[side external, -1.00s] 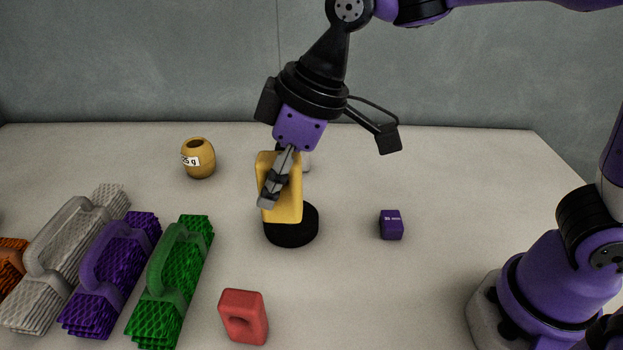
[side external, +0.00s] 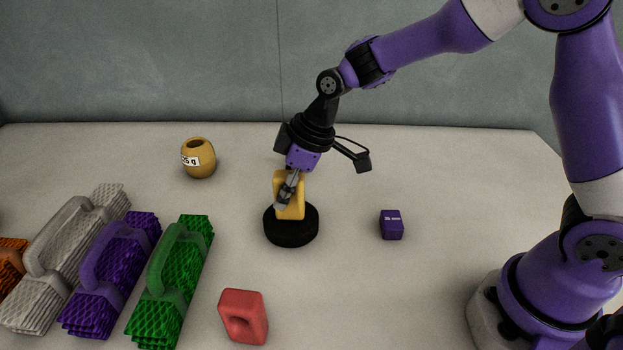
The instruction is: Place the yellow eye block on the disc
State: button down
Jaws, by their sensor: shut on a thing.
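The yellow eye block (side external: 295,207) is upright in my gripper (side external: 286,190), which is shut on it. The block's lower end overlaps the top of the round black disc (side external: 291,233) in the side view. I cannot tell whether it touches the disc or hangs just above or behind it. The gripper fingers cover the block's middle, so its hole is hidden. The disc lies flat on the table.
A red eye block (side external: 243,318) lies near the front, and a small purple block (side external: 391,225) is to the right. A tan pot (side external: 198,158) stands at the back left.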

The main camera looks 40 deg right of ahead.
jog(key=shift+f, duration=0.1)
jog(key=c, duration=0.5)
grip_release()
jog(key=shift+r, duration=0.35)
jog(key=v, duration=1.2)
jog(key=s+d+m+h, duration=0.1)
jog(key=s+d+m, duration=0.1)
jog(key=s+m, duration=0.1)
jog(key=s+d+m+t+h, duration=0.1)
jog(key=s+d+m, duration=0.2)
jog(key=s, duration=0.3)
jog(key=s+d+f+m+t+h, duration=0.1)
jog(key=s+d+m, duration=0.1)
jog(key=s, duration=0.3)
jog(key=shift+s+d+m, duration=0.1)
jog(key=shift+d+m, duration=0.3)
jog(key=shift+m, duration=0.1)
